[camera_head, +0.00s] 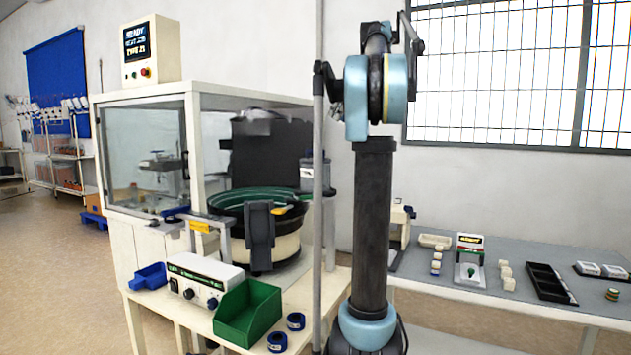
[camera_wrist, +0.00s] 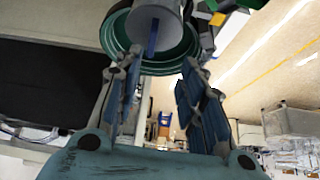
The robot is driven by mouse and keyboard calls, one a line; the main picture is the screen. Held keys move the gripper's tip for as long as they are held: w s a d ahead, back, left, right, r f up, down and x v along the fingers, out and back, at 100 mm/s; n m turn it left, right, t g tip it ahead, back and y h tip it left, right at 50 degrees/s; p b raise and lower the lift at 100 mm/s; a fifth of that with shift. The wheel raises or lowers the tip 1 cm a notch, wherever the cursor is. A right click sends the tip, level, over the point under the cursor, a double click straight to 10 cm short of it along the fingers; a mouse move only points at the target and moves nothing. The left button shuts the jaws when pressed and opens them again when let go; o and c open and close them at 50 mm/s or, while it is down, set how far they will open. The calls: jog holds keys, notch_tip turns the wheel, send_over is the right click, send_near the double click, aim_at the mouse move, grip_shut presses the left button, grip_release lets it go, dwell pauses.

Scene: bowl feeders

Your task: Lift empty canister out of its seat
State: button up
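In the wrist view, a pale grey cylinder with a blue vertical stripe, which looks like the canister (camera_wrist: 168,24), shows at the top, over the green ringed bowl (camera_wrist: 118,33). My gripper (camera_wrist: 152,68) is open, its two blue-padded fingers spread apart with nothing between them. The cylinder lies beyond the fingertips, roughly in line with the gap. In the head view, a small grey cylindrical part (camera_head: 312,174) stands above the right rim of the feeder bowl (camera_head: 232,199); it may be the same canister. Its seat cannot be made out. My gripper cannot be made out in the head view.
A glass-sided white cabinet (camera_head: 190,88) encloses the feeder's back and left. A green bin (camera_head: 248,312), a controller box (camera_head: 203,279) and blue-rimmed rolls (camera_head: 277,342) sit in front. A grey bench (camera_head: 445,285) with trays and small parts stands right.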

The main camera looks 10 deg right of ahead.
jog(key=x, duration=0.5)
jog(key=w+x, duration=0.1)
jog(key=x, duration=0.4)
jog(key=w+x, duration=0.1)
jog(key=x, duration=0.5)
jog(key=shift+a+r, duration=0.2)
jog(key=shift+r, duration=0.1)
jog(key=shift+c, duration=0.6)
grip_shut()
